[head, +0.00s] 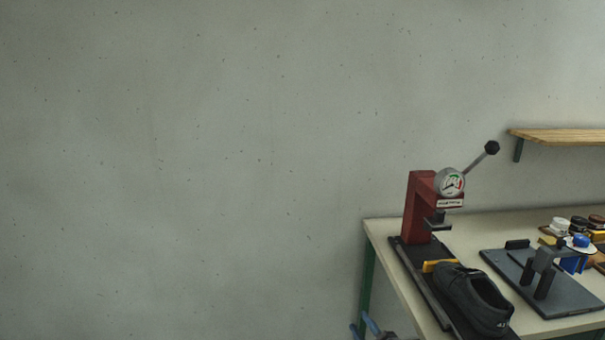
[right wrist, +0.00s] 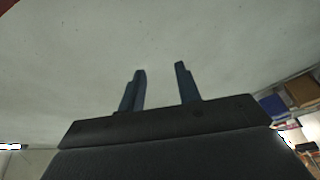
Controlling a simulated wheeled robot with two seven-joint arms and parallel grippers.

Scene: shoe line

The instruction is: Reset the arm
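My right gripper (head: 362,326) shows at the bottom edge of the head view, in front of the table's left end, with only its blue fingertips and a dark part in the picture. In the right wrist view its two blue fingers (right wrist: 159,70) stand apart with nothing between them, against the bare wall. It is open and empty, clear of the table and the shoe. My left gripper is in neither view.
A table (head: 385,228) carries a red press (head: 417,208) with a gauge and lever. A black shoe (head: 468,298) lies on its dark base, beside a dark stand (head: 545,285) and several small containers. A wooden shelf (head: 560,136) hangs above. The left side shows only wall.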

